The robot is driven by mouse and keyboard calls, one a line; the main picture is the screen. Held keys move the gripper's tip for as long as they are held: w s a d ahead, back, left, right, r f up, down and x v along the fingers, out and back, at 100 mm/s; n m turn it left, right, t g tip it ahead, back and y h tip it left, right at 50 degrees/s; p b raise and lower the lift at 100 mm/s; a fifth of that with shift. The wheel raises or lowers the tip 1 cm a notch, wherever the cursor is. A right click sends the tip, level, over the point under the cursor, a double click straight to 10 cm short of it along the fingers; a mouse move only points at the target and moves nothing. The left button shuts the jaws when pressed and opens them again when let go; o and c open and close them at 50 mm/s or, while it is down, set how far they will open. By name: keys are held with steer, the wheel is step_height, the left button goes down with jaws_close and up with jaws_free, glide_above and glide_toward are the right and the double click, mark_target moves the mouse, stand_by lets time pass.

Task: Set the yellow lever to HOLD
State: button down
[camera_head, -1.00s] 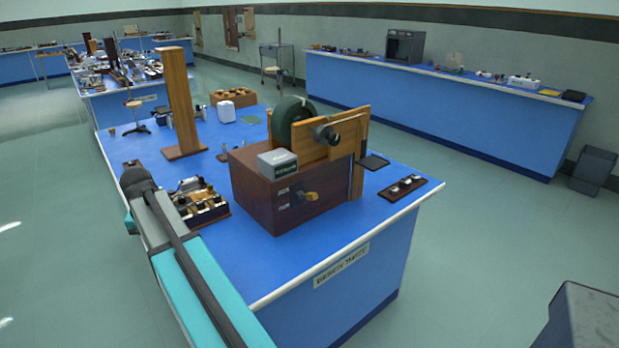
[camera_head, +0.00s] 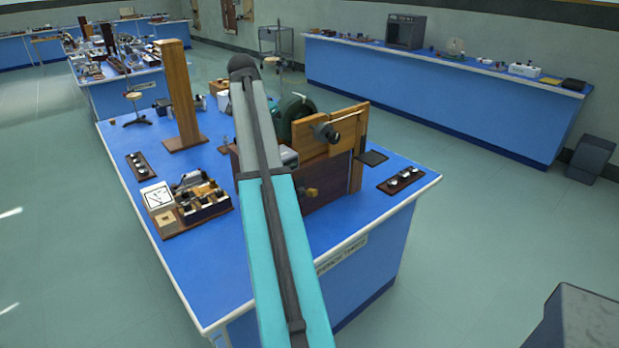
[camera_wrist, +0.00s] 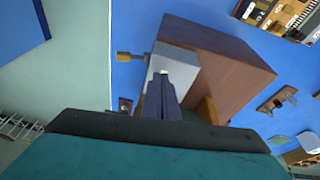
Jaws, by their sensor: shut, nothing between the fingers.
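The yellow lever (camera_head: 311,193) is on the front face of the dark wooden box (camera_head: 335,180) on the bench. My arm hides the left part of that face, including any markings there. In the wrist view a small yellow piece, which looks like the lever (camera_wrist: 124,57), sticks out to the left of the wooden box (camera_wrist: 235,65). My gripper (camera_wrist: 164,78) is shut and empty. In that view it appears over the grey block (camera_wrist: 182,60) on the box, to the right of and below the lever, apart from it. My gripper is not visible in the head view.
A wooden panel with a dark eyepiece (camera_head: 326,132) rises behind the box. A tall wooden post (camera_head: 180,95) and an instrument board (camera_head: 200,200) stand to the left. A small tray (camera_head: 401,180) lies at the right. Floor is open beyond the bench edge.

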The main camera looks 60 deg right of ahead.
steer(key=s+d+r+m+g, duration=0.1)
steer(key=s, duration=0.6)
steer(key=shift+d+r+m, duration=0.15)
steer(key=shift+r+m, duration=0.2)
steer(key=shift+m, duration=0.05)
steer(key=shift+d+f, duration=0.1)
steer(key=p, duration=0.3)
glide_above(308, 191)
steer(key=f, duration=1.1)
steer(key=shift+w+d+f, duration=0.1)
steer(key=shift+w+f, duration=0.15)
steer(key=shift+w, duration=0.05)
steer(key=shift+s+f+p, duration=0.25)
steer(key=shift+f+p, duration=0.1)
steer(key=shift+f, duration=0.35)
